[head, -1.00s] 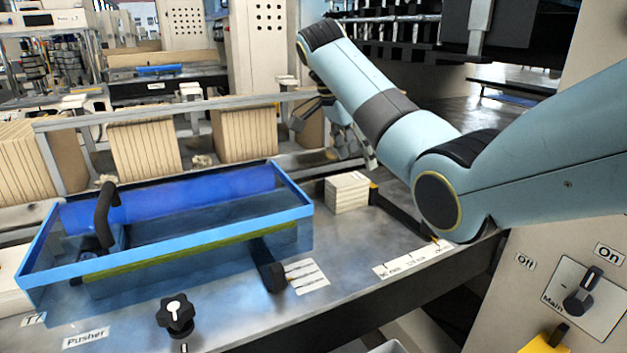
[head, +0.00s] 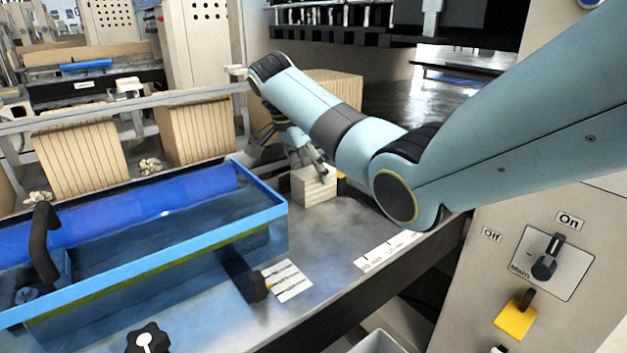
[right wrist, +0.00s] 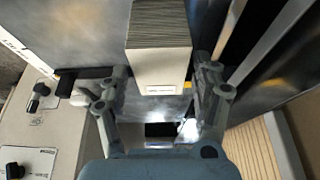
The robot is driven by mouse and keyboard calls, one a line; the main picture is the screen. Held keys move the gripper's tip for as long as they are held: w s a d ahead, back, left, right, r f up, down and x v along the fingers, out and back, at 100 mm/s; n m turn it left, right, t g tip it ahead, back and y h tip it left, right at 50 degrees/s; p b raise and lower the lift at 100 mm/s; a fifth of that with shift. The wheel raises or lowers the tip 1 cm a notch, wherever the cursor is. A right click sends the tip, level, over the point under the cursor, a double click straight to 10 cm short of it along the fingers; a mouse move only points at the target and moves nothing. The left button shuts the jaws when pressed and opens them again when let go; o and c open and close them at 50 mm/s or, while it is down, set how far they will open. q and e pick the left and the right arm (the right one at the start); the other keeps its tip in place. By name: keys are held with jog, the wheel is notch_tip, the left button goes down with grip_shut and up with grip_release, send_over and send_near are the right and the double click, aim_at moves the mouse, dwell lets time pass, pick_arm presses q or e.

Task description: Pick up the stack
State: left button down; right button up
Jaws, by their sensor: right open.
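The stack (head: 313,187) is a small cream block of layered sheets on the metal table, right of the blue-framed cover. In the right wrist view the stack (right wrist: 160,68) shows its layered side and a plain face with a small label. My right gripper (head: 318,170) is at the stack in the head view and hides part of it. In the right wrist view my right gripper (right wrist: 160,88) is open, with one finger to each side of the stack's near end. I cannot tell whether the fingers touch it. My left gripper is not in view.
A blue-framed transparent cover (head: 235,227) with a black handle stands left of the stack. Rows of cream stacks (head: 80,160) stand behind a metal rail. A switch panel (head: 548,262) is at the right. Bare table (head: 325,235) lies in front of the stack.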

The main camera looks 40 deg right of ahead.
jog(key=shift+x, duration=1.1)
jog(key=shift+r, duration=0.15)
jog(key=c, duration=1.1)
